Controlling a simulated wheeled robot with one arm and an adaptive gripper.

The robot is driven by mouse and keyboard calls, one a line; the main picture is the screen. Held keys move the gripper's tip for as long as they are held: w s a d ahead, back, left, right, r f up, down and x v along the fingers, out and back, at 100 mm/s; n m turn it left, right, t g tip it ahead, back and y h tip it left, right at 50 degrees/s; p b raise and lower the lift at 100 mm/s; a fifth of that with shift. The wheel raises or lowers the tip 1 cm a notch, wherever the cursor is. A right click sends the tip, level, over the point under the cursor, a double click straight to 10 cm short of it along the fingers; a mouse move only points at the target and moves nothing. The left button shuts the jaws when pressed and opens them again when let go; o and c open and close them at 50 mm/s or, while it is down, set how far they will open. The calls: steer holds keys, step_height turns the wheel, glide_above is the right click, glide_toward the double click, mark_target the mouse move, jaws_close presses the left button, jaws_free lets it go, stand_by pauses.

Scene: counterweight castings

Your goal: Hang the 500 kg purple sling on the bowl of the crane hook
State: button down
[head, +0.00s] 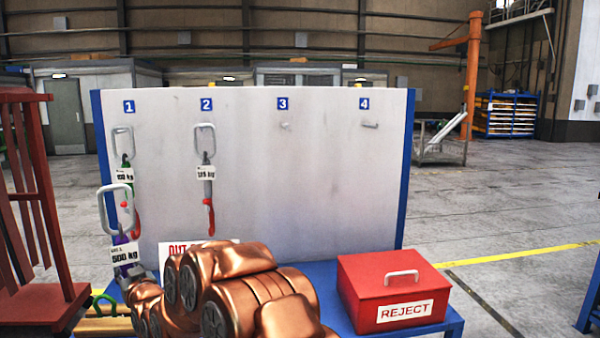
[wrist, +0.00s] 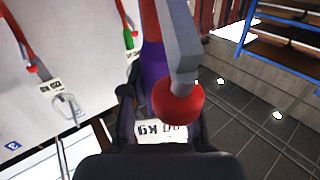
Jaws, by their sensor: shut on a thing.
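The 500 kg purple sling (head: 122,241) is in front of the board's left edge in the head view, its grey ring (head: 115,197) upright and empty. My gripper (head: 134,272) is shut on it near its white tag, partly behind my copper-coloured arm. In the wrist view my gripper (wrist: 160,128) has its fingers either side of the tag (wrist: 150,132), and the purple strap (wrist: 153,65) runs beyond them. I see no crane hook clearly in either view.
The white board (head: 300,180) has pegs 1 to 4. A green sling (head: 125,162) hangs at 1, a grey one (head: 207,185) at 2; 3 and 4 are empty. A red REJECT box (head: 390,290) stands right, a red frame (head: 40,270) left. Open floor lies right.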

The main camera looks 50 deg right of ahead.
steer(key=s+d+r+m+h+p, duration=0.15)
steer(key=d+r, duration=0.25)
steer(key=d, duration=0.4)
steer(key=d+r+h+p, duration=0.1)
steer(key=d+r+p, duration=0.25)
steer(key=d, duration=0.55)
steer(key=s+d+r+m+h+p, duration=0.1)
steer(key=d+r+h, duration=0.1)
steer(key=d+r, duration=0.45)
steer(key=s+d+r+m+g+h+p, duration=0.1)
steer(key=s+d+r+h+p, duration=0.3)
steer(key=d, duration=0.7)
steer(key=s+d+r+m+g+y, duration=0.1)
steer(key=s+d+m, duration=0.1)
steer(key=s+d, duration=0.6)
steer(key=a+r+b+v, duration=0.1)
steer(key=b+v, duration=0.5)
steer(key=v, duration=0.7)
steer(key=shift+w+r+b, duration=0.3)
steer(key=shift+r+b, duration=0.1)
steer(key=shift+r, duration=0.1)
steer(key=shift+s+a+h, duration=0.1)
steer(key=shift+a+h, duration=0.1)
steer(key=shift+h, duration=0.05)
